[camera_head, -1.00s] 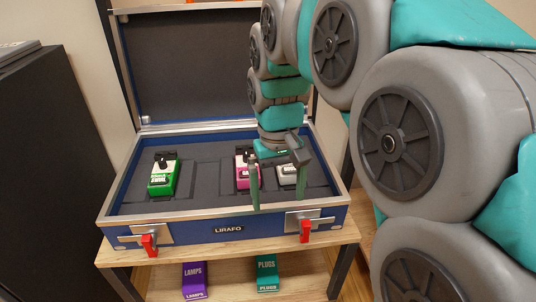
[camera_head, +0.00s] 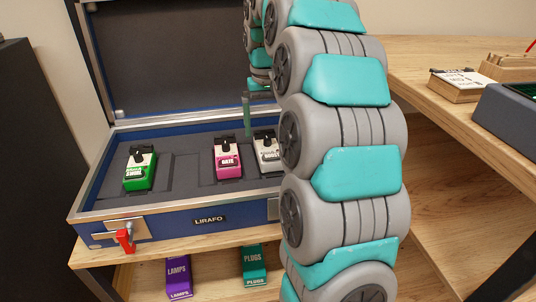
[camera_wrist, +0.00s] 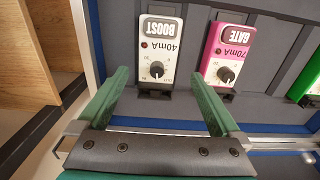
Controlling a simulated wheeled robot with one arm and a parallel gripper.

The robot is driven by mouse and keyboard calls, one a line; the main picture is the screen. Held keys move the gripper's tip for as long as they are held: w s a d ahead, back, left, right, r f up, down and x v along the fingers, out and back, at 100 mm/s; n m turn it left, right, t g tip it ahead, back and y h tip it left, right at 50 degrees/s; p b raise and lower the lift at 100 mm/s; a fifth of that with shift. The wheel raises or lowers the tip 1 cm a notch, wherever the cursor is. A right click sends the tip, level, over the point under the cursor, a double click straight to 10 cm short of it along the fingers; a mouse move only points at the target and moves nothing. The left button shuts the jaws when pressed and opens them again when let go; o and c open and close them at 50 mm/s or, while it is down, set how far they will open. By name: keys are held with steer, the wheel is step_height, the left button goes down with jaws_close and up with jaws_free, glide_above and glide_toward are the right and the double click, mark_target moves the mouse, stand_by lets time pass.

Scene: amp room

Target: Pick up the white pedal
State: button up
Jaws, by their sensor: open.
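The white pedal (camera_head: 267,151), labelled BOOST, stands in the open blue case (camera_head: 180,213) at the right end of the pedal row, partly hidden by my arm. In the wrist view the white pedal (camera_wrist: 157,50) lies ahead of my gripper (camera_wrist: 158,95), roughly centred between the two green fingers. The fingers are apart and empty, and the pedal is beyond their tips. In the head view one green finger (camera_head: 247,116) shows above and behind the pedals; the other is hidden.
A pink GATE pedal (camera_head: 228,160) stands just left of the white one, and a green pedal (camera_head: 140,168) farther left. The raised lid (camera_head: 165,50) is behind. Purple (camera_head: 179,277) and teal (camera_head: 254,265) boxes sit on the shelf below. A wooden desk (camera_head: 450,60) stands right.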

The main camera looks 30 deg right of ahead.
mark_target(268, 140)
steer(key=shift+s+d+f+b, duration=0.1)
steer(key=shift+f+b, duration=0.05)
steer(key=shift+f, duration=1.25)
steer(key=shift+d+f+b, duration=0.1)
steer(key=shift+f+b, duration=0.05)
steer(key=shift+f, duration=1.2)
jaws_close()
